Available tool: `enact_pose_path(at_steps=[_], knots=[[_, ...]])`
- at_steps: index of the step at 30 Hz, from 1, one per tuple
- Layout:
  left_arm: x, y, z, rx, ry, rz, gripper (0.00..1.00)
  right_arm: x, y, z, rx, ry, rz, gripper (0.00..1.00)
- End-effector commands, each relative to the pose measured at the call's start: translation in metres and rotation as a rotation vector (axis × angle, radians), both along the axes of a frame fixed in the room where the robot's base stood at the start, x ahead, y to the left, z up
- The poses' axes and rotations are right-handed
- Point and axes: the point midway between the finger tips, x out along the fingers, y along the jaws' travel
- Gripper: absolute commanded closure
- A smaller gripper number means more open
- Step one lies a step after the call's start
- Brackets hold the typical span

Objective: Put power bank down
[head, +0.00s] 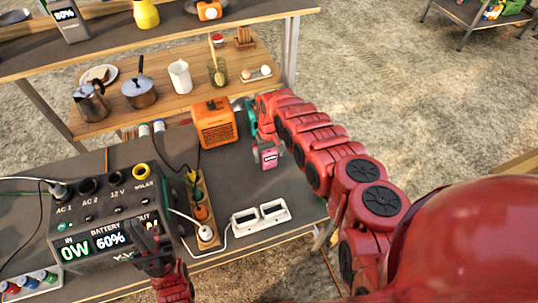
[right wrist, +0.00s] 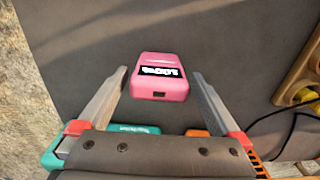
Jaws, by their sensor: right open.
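The pink power bank (head: 268,158) is at the right of the dark lower tabletop, below the end of my right arm. In the right wrist view the power bank (right wrist: 158,88) has a black label with white marks and a small dark port. It appears to rest on the dark surface. My right gripper (right wrist: 160,72) is open, with one finger on either side of the power bank and a gap to each side. My left gripper (head: 146,236) is in front of the power station (head: 105,222); whether its jaws are open is unclear.
An orange box (head: 213,123) and a teal item (head: 250,116) stand behind the power bank. A white two-slot holder (head: 260,217) and a wooden power strip (head: 203,205) with cables lie nearer. Wooden shelf (head: 220,75) holds kitchenware. Bare tabletop lies around the power bank.

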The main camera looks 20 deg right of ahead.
Motion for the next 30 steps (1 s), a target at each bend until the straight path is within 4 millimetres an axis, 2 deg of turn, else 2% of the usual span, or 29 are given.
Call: enact_pose_path(at_steps=[5,22,30], knots=[[0.000,0.000,0.003,0.000,0.000,0.000,1.00,-0.002,-0.003,0.021,-0.005,0.004,-0.001,0.00],[0.000,0.000,-0.023,0.000,0.000,0.000,1.00,0.000,-0.001,0.096,-0.006,-0.001,0.000,0.00],[0.000,0.000,-0.027,0.000,0.000,0.000,1.00,-0.002,0.000,0.113,-0.002,0.003,0.000,0.00]])
